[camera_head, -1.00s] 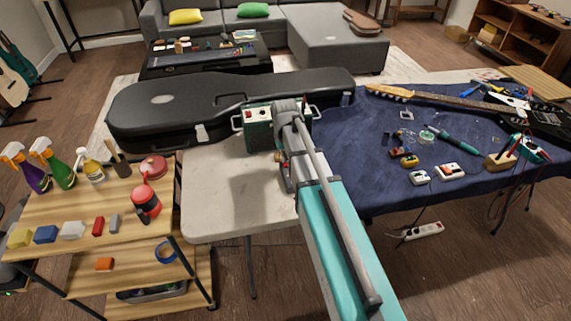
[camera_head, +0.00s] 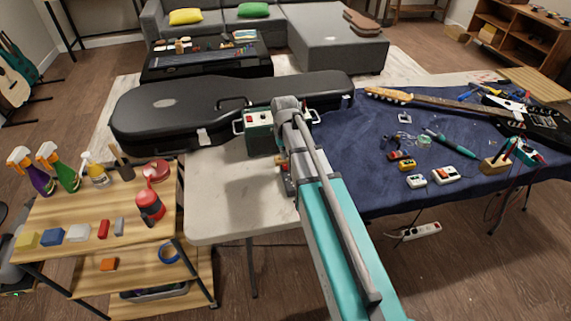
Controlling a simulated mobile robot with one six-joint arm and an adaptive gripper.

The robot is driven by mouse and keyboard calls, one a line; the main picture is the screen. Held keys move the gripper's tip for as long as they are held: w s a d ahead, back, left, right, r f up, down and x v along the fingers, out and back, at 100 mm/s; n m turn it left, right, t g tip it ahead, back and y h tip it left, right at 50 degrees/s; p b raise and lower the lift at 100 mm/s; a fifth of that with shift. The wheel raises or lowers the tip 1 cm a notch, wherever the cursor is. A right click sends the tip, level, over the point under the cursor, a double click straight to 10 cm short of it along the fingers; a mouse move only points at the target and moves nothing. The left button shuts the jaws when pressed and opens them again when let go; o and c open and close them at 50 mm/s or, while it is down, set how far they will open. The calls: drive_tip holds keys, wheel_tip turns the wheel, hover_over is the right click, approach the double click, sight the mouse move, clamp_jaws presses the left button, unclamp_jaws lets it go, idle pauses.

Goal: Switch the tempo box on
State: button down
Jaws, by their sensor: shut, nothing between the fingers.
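A green box with a pale front panel, a red button and metal side handles (camera_head: 259,120) stands at the back of the pale table, in front of the black guitar case. I cannot tell for certain that it is the tempo box. The end of my arm reaches over the right part of this box and covers some of it. My gripper's fingers are hidden behind my own arm. I cannot see whether they touch the box. Small reddish and dark items show at the arm's left edge, too covered to name.
The black guitar case (camera_head: 165,103) lies behind the box. Right of my arm, a blue cloth (camera_head: 350,150) carries small pedals (camera_head: 445,175), a teal tool (camera_head: 450,142) and an electric guitar (camera_head: 440,100). A wooden shelf cart (camera_head: 75,215) stands left. The pale table's front left (camera_head: 215,205) is clear.

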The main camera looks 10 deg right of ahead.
sight(285, 165)
drive_tip(key=shift+r+p, duration=1.55)
drive_tip(key=shift+r, duration=0.25)
drive_tip(key=s+r+p, duration=0.3)
drive_tip(key=s, duration=1.3)
